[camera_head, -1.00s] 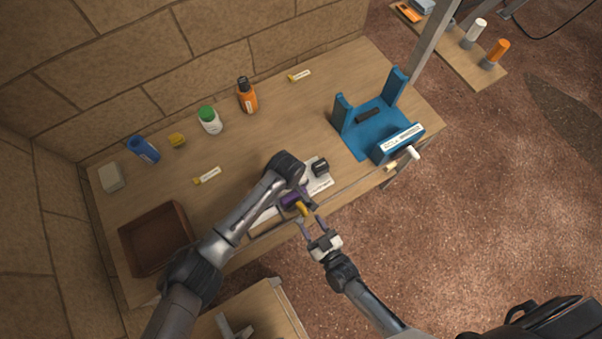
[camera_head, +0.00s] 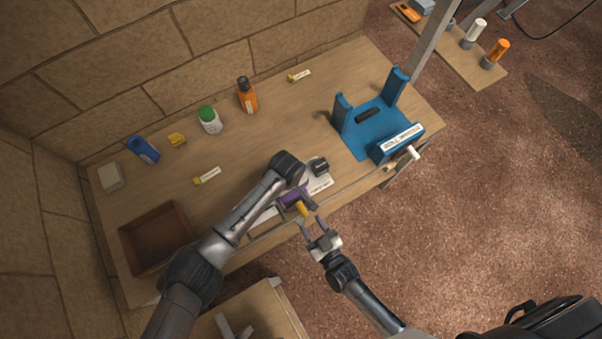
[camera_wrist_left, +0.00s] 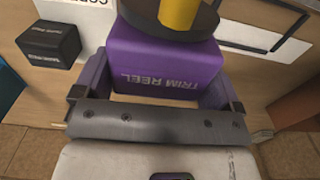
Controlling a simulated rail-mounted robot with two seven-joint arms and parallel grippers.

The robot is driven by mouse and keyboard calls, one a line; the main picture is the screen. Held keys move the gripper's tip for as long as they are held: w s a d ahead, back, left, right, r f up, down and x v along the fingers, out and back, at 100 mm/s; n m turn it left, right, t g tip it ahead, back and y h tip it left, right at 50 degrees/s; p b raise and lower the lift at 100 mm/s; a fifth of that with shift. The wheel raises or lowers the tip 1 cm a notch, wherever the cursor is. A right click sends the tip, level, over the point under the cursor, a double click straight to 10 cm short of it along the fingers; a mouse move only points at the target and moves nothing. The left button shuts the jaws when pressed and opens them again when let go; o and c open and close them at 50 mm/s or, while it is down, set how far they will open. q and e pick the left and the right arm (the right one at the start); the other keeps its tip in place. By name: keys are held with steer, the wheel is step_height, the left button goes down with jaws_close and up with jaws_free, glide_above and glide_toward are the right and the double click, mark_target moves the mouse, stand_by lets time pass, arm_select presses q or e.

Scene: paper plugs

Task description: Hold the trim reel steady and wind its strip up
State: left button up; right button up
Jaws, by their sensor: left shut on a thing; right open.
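The trim reel has a purple body (camera_wrist_left: 165,68) lettered TRIM REEL, with a dark round flange and a yellow knob (camera_wrist_left: 178,12) on it. In the head view its purple body (camera_head: 291,198) is partly hidden by my left arm, and the yellow part (camera_head: 302,208) faces my right gripper. My left gripper (camera_wrist_left: 158,92) is shut on the purple body, one finger at each side. My right gripper (camera_head: 313,227) is open, its fingertips just short of the yellow part. I cannot make out the strip clearly.
A black box (camera_head: 319,167) stands on white paper beside the reel. A blue stand (camera_head: 371,133) is at the right of the table. Bottles, a blue can (camera_head: 143,149), small labelled rolls and a brown tray (camera_head: 188,219) are to the left and back.

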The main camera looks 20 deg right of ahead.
mark_target(305, 215)
steer(key=shift+w, duration=0.2)
steer(key=shift+x, duration=1.85)
steer(key=shift+c, duration=0.4)
steer(key=c, duration=0.5)
steer(key=shift+o, duration=1.2)
